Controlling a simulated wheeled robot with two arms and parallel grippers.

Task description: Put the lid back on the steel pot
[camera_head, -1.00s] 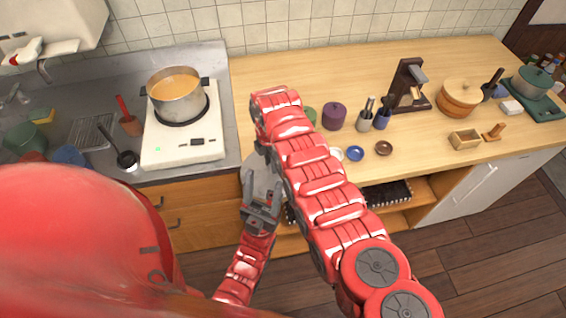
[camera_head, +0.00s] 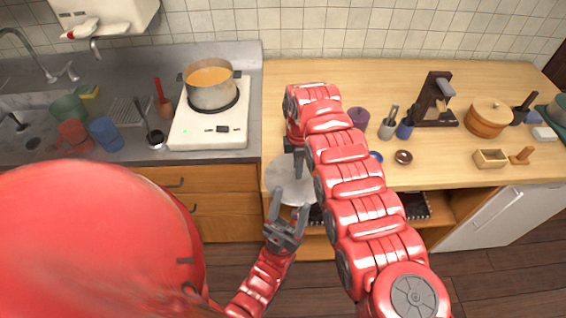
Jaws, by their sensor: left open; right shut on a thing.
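The steel pot (camera_head: 211,92) stands uncovered on the white portable stove (camera_head: 200,130), with orange-brown soup in it. A round pale grey lid (camera_head: 283,178) hangs in front of the counter edge, to the right of and below the stove in the picture. My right gripper (camera_head: 298,165) is shut on the lid from above; my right arm hides much of the grip. My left gripper (camera_head: 289,206) is open and empty, just below the lid in the picture. I cannot tell whether it touches the lid.
A ladle (camera_head: 152,134) and a red-handled utensil (camera_head: 162,100) are left of the stove, with a blue cup (camera_head: 106,133) further left. A purple pot (camera_head: 358,118) stands behind my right arm. The wood counter (camera_head: 275,105) just right of the stove is clear.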

